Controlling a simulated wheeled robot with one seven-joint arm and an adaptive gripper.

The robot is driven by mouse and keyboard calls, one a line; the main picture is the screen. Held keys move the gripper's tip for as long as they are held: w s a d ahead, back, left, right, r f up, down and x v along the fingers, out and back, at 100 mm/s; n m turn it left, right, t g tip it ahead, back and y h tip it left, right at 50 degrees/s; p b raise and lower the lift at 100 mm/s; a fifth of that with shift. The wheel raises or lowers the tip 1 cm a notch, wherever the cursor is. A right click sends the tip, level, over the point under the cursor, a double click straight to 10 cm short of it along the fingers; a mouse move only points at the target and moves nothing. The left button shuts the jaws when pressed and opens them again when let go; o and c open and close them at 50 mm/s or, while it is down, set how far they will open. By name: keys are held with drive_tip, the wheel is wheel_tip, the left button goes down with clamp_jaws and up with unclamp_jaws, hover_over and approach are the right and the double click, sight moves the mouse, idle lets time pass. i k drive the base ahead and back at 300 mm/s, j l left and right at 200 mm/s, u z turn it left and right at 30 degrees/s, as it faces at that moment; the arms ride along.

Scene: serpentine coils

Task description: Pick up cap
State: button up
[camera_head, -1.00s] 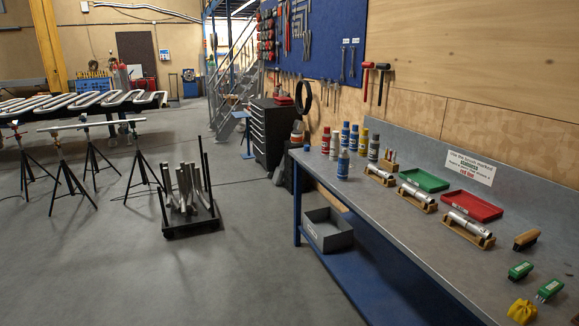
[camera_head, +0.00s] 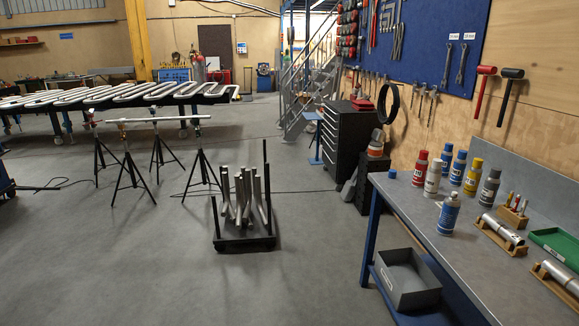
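A small blue cap (camera_head: 392,173) lies on the far left corner of the grey workbench (camera_head: 425,232), apart from the cans. A blue and white spray can (camera_head: 449,214) stands nearest the bench's left edge. Behind it stand several more cans, among them a red one (camera_head: 420,168), a white one (camera_head: 433,178), a yellow one (camera_head: 473,177) and a grey one (camera_head: 489,187). My gripper is not in view.
A grey bin (camera_head: 408,280) sits on the bench's lower shelf. A dark cart with bent pipes (camera_head: 243,242) stands on the floor left of the bench. A black drawer cabinet (camera_head: 345,140) stands behind the bench. The floor between cart and bench is clear.

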sight(392, 174)
drive_tip(key=i, duration=1.05)
drive_tip(key=i+j+z, duration=0.1)
drive_tip(key=i, duration=0.9)
drive_tip(key=i+z, duration=0.3)
drive_tip(key=i, duration=0.25)
drive_tip(key=i+z, duration=0.35)
drive_tip(key=i, duration=0.25)
drive_tip(key=i+j+z, duration=0.3)
drive_tip(key=i, duration=0.25)
drive_tip(key=i+l+z, duration=0.1)
drive_tip(key=i, duration=0.25)
